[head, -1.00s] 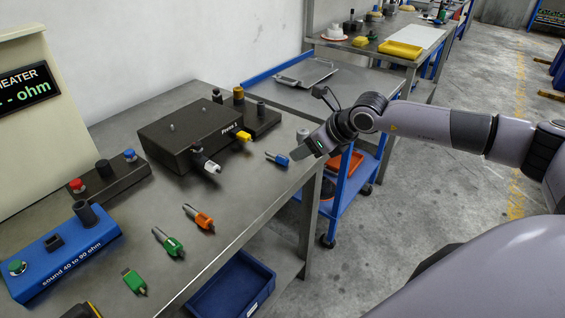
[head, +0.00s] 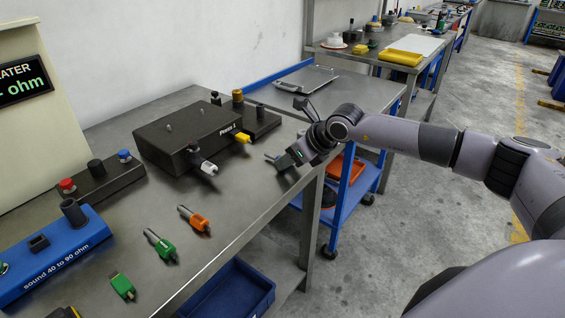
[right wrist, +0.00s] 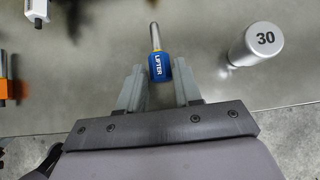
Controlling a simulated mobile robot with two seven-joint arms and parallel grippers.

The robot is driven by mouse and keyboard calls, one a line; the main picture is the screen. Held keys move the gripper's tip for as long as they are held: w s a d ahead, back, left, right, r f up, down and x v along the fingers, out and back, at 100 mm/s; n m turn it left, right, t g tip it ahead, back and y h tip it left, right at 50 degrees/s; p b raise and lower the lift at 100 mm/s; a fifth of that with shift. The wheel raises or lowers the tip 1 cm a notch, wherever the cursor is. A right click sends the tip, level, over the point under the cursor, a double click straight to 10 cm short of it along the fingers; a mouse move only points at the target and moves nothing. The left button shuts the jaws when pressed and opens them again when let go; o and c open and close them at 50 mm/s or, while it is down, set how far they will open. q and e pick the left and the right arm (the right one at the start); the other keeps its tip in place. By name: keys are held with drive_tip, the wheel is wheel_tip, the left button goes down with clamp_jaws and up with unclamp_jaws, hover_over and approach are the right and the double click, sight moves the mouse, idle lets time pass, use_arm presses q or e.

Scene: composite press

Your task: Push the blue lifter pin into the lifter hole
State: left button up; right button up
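The blue lifter pin, marked LIFTER, with a grey metal shaft, lies on the steel table; it shows in the right wrist view (right wrist: 160,67). Its blue handle is between the fingertips of my right gripper (right wrist: 158,80), with narrow gaps at both sides, so the gripper looks open. In the head view my right gripper (head: 287,160) is low over the table's right edge and hides the handle; only the grey shaft (head: 271,158) shows. The black block marked Phase 1 (head: 190,135) stands left of the gripper. I cannot make out the lifter hole. My left gripper is not in view.
A silver cylinder marked 30 (right wrist: 257,45) stands close to the right of the pin. A white-tipped plug (head: 203,162) and a yellow plug (head: 242,138) sit at the block. Orange (head: 195,220) and green (head: 160,245) plugs lie nearer on the table (head: 235,200).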

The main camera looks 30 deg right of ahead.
clamp_jaws()
drive_tip(key=shift+r+p, duration=0.3)
drive_tip(key=shift+r, duration=0.25)
idle(0.4)
drive_tip(key=shift+r+p, duration=1.4)
drive_tip(key=shift+r, duration=1)
